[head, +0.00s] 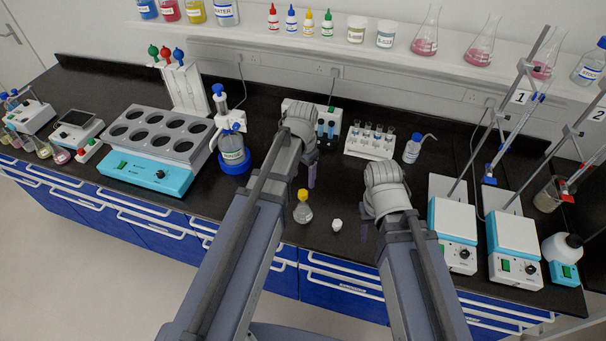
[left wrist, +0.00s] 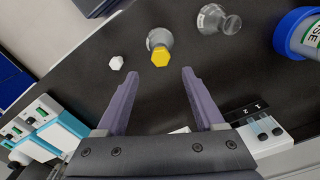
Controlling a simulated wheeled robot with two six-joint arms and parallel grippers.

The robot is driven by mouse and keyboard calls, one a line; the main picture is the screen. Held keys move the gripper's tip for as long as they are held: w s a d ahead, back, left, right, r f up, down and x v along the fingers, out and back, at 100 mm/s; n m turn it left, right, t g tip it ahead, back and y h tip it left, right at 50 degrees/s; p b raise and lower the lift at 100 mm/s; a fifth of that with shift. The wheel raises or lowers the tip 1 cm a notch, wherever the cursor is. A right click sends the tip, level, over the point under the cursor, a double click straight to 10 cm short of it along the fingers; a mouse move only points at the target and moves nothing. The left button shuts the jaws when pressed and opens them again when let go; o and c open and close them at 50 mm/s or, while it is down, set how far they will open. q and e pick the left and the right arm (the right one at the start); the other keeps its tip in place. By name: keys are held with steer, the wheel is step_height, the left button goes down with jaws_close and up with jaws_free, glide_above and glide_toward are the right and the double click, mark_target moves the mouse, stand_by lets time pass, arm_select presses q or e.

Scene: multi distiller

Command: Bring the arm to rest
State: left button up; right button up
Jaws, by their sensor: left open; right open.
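My left gripper (head: 311,172) hangs over the middle of the bench in the head view, mostly behind its own wrist. In the left wrist view its two purple-grey fingers (left wrist: 161,82) are apart with nothing between them. My right gripper (head: 364,232) points down near the bench's front, largely hidden by its wrist; only part of a finger shows, and I see nothing held. A small flask with a yellow cap (head: 303,211) stands on the bench between the arms; it also shows beyond the left fingers in the left wrist view (left wrist: 159,40).
A white stopper (head: 337,225) lies right of the flask. A bottle in a blue base (head: 233,165), a white tube rack (head: 369,145) and a wash bottle (head: 412,150) stand nearby. Stirrers with stands (head: 454,218) are at right, an eight-hole heating block (head: 155,140) at left.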

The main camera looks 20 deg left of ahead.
stand_by(0.6)
arm_select(q)
steer(key=shift+s+d+f, duration=0.15)
steer(key=shift+f, duration=0.05)
steer(key=s+d+f+n+b, duration=0.1)
steer(key=s+d+f+b, duration=0.2)
steer(key=s, duration=0.4)
steer(key=s+d+f+y+b, duration=0.1)
steer(key=s+d+f+b, duration=0.3)
steer(key=s+d, duration=0.3)
steer(key=shift+n+b, duration=0.35)
steer(key=shift+n, duration=0.05)
steer(key=shift+d+f, duration=0.1)
